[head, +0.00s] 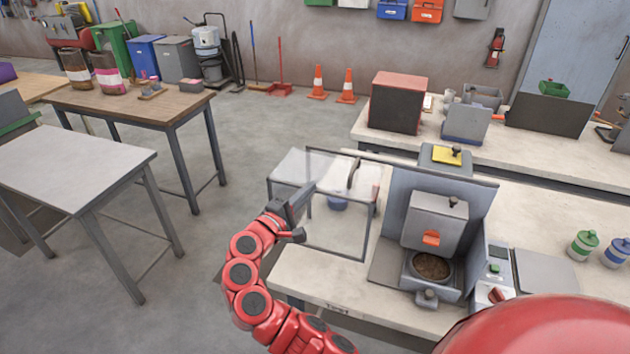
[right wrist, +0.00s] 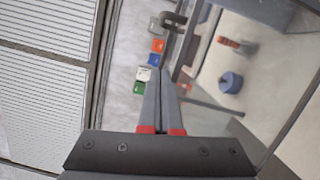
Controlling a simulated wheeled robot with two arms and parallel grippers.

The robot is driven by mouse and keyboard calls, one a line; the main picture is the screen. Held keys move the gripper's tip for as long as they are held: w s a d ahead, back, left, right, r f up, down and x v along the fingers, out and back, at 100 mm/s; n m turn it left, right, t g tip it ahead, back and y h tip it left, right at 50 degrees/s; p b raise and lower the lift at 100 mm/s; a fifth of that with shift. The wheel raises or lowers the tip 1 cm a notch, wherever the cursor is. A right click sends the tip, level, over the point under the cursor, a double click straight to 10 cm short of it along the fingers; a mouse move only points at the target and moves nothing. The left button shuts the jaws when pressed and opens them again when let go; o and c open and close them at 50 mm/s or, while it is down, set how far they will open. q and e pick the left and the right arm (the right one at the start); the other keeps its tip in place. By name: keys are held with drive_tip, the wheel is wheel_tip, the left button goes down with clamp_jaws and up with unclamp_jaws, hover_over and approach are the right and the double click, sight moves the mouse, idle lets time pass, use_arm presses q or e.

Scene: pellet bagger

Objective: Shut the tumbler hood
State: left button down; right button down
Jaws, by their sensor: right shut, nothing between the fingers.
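The tumbler hood (head: 336,238) is a clear panelled cover with a grey frame. It stands open, swung out to the left of the pellet machine (head: 434,222), with a dark handle (head: 353,173) near its top edge. The machine's round opening holds brown pellets (head: 432,265). My right gripper (head: 303,194) is shut and empty at the hood's left side; I cannot tell whether it touches. In the right wrist view, its fingers (right wrist: 159,80) are together, with the clear hood panel (right wrist: 250,70) to their right. My left gripper is not in view.
A blue item (right wrist: 231,82) shows through the clear panel. Green and blue jars (head: 583,245) stand on the bench at right. A red-topped box (head: 398,102) stands on the rear bench. The floor left of the hood is clear up to the white table (head: 70,165).

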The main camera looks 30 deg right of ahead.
sight(341, 182)
drive_tip(key=p+x, duration=0.3)
drive_tip(key=x, duration=0.5)
drive_tip(key=shift+w+d+r, duration=0.1)
drive_tip(key=shift+w+d, duration=0.1)
drive_tip(key=shift+d, duration=0.1)
drive_tip(key=shift+s+d+r+p, duration=0.25)
drive_tip(key=shift+s+p, duration=0.1)
drive_tip(key=shift+p, duration=0.35)
drive_tip(key=shift+s+d+r+p, duration=0.1)
drive_tip(key=shift+s+d+p, duration=0.05)
drive_tip(key=shift+s+p, duration=0.2)
drive_tip(key=shift+s+d+p, duration=0.6)
drive_tip(key=shift+s+d, duration=0.2)
drive_tip(key=shift+s, duration=0.05)
